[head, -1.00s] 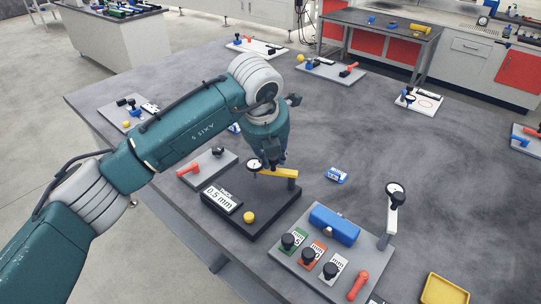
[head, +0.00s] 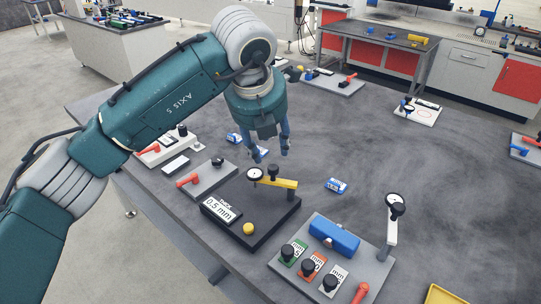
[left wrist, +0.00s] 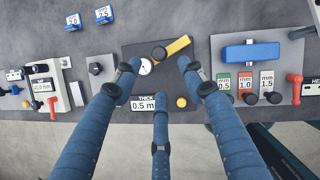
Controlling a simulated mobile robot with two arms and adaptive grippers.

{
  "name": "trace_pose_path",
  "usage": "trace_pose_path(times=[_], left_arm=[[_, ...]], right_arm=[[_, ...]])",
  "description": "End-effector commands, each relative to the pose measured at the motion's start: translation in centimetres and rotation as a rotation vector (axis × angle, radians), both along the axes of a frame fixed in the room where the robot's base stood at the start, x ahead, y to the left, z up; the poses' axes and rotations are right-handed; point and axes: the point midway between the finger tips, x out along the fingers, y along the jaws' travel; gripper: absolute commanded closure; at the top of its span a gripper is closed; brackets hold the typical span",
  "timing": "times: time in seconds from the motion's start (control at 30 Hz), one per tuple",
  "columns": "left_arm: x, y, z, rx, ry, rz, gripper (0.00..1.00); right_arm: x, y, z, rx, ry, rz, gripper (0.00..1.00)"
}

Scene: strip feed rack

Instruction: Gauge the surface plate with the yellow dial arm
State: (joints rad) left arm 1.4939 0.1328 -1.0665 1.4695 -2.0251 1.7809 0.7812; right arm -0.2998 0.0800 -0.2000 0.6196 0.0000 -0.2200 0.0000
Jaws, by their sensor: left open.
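The black surface plate (head: 272,227) lies on the table with a yellow dial arm (head: 284,183) over its far side. A white round dial (head: 255,174) is at the arm's left end, and a black knob (head: 273,170) stands beside it. The plate carries a "0.5 mm" label (head: 221,209) and a yellow button (head: 249,229). My left gripper (head: 270,153) is open and empty, above and behind the dial arm. In the left wrist view, its spread fingers frame the dial (left wrist: 145,67), with the yellow arm (left wrist: 178,47) between the upper fingertips. My right gripper is out of view.
Right of the plate, a grey board holds a blue block (head: 333,233), several black knobs and a dial on a post (head: 395,205). Small blue-and-white blocks (head: 336,185) lie behind. The table's right middle is clear.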

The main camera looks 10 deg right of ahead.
Motion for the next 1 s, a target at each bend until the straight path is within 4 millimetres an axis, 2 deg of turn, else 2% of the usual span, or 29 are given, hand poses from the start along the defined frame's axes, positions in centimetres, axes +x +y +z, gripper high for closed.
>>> trace_pose_path(times=[0.13, 0.47, 0.6, 0.67, 0.7, 0.77, 0.83, 0.9, 0.97, 1.0], left_arm=[[-0.5, 0.2, 1.5, 0.0, -0.001, 0.001, 0.58], [-0.8, 0.3, 2.0, -0.001, 0.001, 0.001, 0.58], [-1.2, -0.6, 1.5, -0.028, 0.014, -0.023, 0.58], [-2.2, -2.4, 0.6, -0.088, 0.041, -0.071, 0.58], [-3.2, -4.1, -0.1, -0.149, 0.068, -0.117, 0.58], [-5.4, -7.5, -0.8, -0.284, 0.12, -0.201, 0.58], [-8.9, -11.9, -0.5, -0.494, 0.192, -0.301, 0.58], [-12.4, -15.5, 1.5, -0.739, 0.262, -0.378, 0.58], [-14.8, -17.5, 4.3, -0.956, 0.314, -0.413, 0.58], [-15.8, -18.2, 6.5, -1.103, 0.343, -0.42, 0.58]], right_arm=[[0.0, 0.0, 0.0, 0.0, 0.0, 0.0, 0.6], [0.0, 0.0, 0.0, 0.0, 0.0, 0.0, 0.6], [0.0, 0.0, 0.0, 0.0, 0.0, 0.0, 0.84], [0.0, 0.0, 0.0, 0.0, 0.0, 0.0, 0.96], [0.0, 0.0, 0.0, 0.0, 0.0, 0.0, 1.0], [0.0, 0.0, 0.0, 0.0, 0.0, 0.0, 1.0], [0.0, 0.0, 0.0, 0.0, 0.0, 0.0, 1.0], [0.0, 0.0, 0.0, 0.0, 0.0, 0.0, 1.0], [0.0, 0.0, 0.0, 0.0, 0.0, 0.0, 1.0], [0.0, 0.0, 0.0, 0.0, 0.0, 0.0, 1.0]])
